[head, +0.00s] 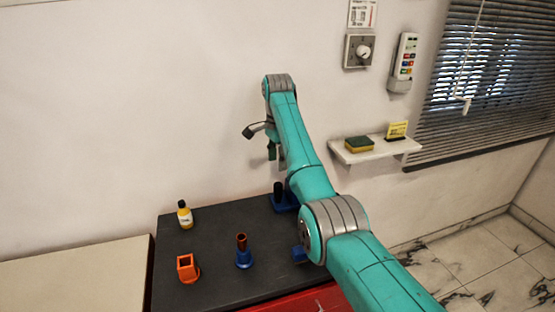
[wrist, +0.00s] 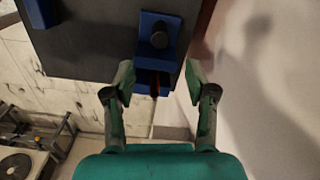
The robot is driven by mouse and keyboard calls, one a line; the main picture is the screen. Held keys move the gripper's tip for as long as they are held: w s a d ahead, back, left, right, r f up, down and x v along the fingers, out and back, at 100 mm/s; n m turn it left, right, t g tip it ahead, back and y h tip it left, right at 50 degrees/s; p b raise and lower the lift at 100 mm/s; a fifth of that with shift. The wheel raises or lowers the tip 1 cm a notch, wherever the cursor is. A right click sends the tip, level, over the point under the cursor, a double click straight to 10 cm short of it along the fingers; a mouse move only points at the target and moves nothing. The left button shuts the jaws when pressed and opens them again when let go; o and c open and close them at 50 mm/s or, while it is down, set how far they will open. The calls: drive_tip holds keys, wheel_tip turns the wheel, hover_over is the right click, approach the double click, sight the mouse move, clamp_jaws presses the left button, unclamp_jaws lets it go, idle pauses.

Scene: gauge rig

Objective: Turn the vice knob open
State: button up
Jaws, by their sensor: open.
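A blue vice (head: 284,206) sits at the back right of the dark worktop, partly hidden by my arm in the head view. It also shows at the top centre of the wrist view (wrist: 150,22). A black upright knob (head: 278,188) is on it, and it shows as a dark rounded end in the wrist view (wrist: 163,34). My gripper (wrist: 160,88) is open and empty. Its two fingers are apart, with part of the blue vice between and beyond them. The knob lies ahead of the fingertips, not between them. In the head view my gripper is above the vice, largely hidden.
The worktop (head: 215,275) also holds a yellow bottle (head: 185,215), an orange square holder (head: 187,268) and a blue stand with a dark tube (head: 243,253). Another blue piece (head: 299,254) is partly behind my arm. A wall shelf (head: 378,151) carries a sponge.

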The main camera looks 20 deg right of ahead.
sight(278, 185)
drive_tip(key=c, duration=0.3)
drive_tip(key=n, duration=0.5)
drive_tip(key=shift+f, duration=0.3)
drive_tip(key=n, duration=0.5)
drive_tip(key=shift+f, duration=0.4)
wheel_tip(278, 185, down, 11)
drive_tip(key=shift+r, duration=0.2)
drive_tip(key=shift+c, duration=0.2)
clamp_jaws()
